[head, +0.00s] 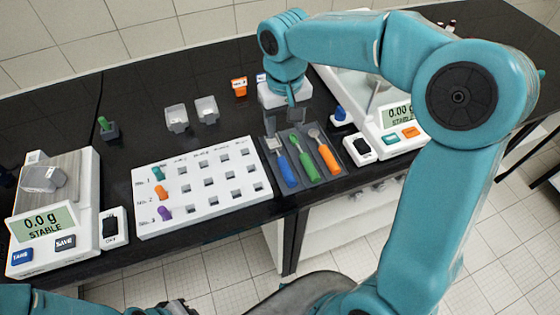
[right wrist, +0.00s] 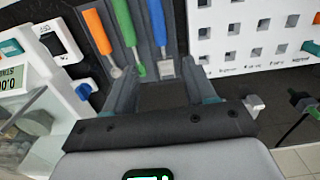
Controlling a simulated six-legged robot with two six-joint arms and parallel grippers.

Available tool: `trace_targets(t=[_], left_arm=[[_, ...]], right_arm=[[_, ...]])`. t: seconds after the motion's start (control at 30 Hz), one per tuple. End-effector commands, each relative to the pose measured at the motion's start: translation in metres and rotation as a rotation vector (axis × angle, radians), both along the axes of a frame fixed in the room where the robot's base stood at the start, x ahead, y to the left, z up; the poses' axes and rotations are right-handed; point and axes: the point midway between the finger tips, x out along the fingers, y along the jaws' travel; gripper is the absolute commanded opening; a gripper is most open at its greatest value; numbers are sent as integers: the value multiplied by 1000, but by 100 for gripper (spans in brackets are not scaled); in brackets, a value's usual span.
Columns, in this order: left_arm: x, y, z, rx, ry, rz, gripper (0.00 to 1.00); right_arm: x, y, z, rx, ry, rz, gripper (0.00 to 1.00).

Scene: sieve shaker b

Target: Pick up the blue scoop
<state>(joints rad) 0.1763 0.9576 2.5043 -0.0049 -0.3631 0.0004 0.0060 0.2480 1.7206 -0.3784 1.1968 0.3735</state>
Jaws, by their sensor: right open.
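The blue scoop (head: 286,170) lies in the left slot of a dark tray (head: 333,174), its handle toward me and its metal head at the far end. It also shows in the right wrist view (right wrist: 158,25). My right gripper (head: 292,103) hangs above the table just beyond the tray's far end. Its jaws (right wrist: 162,72) are open and empty, with the scoop's metal head showing between the fingertips; they look apart from it. A dark part at the bottom edge of the head view may be my left gripper (head: 176,307); its jaws cannot be made out.
A green scoop (head: 305,163) and an orange scoop (head: 330,159) lie beside the blue one. A white rack (head: 215,206) with coloured plugs stands left of the tray. Balances stand at left (head: 50,240) and right (head: 400,135). Clear boats (head: 206,108) sit behind.

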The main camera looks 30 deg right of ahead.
Motion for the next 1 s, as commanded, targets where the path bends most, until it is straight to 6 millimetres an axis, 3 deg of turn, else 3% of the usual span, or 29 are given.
trace_targets(t=[0.1,0.3,0.57,0.8,1.0], left_arm=[[0,0,1,0,1,0,0],[0,0,3,0,1,0,0],[0,0,8,0,1,0,0],[0,0,16,0,0,0,0],[0,0,16,0,1,0,0]], right_arm=[[-4,0,-30,2,7,-1,55],[-4,0,-70,1,5,-1,55],[-1,2,-92,2,3,0,55],[2,3,-129,1,3,-1,55],[3,3,-135,2,0,-1,55]])
